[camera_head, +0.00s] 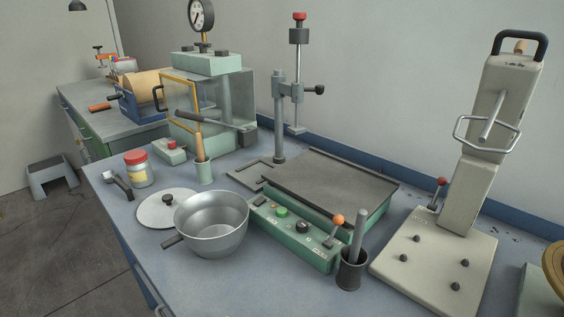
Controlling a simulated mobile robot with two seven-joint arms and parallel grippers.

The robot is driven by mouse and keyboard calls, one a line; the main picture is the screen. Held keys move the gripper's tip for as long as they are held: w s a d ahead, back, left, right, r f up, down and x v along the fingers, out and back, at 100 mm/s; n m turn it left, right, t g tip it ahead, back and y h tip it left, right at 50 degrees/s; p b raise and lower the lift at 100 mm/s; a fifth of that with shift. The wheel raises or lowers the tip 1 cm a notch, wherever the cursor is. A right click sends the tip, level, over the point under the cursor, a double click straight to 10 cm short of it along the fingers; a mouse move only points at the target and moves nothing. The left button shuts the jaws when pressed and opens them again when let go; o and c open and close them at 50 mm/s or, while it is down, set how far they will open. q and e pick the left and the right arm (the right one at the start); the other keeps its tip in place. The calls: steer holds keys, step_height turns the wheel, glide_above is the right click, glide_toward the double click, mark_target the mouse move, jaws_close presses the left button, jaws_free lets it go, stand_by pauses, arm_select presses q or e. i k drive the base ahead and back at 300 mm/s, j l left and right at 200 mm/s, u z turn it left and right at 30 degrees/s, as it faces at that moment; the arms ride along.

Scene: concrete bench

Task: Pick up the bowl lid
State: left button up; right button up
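The bowl lid (155,213) is a flat, pale grey disc with a small dark knob (168,199) on top. It lies on the blue-grey bench top at the left front. A metal bowl (219,217) with a dark handle at its left stands just right of the lid. The bowl covers part of the lid's right edge from this view. The bowl is open at the top and looks empty. Neither of my grippers shows in the head view.
A jar with a red cap (137,167) and a dark-handled tool (117,181) are behind the lid. A pot with a wooden-handled tool (204,172) stands behind the bowl. A green hotplate-like machine (296,242) is to the right. Bare bench (210,285) lies in front.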

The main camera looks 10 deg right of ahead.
mark_target(157, 210)
steer(key=i+j+u, duration=0.25)
steer(key=i+j, duration=0.4)
steer(key=i+j+u, duration=0.25)
steer(key=i+j, duration=0.35)
steer(key=i, duration=0.1)
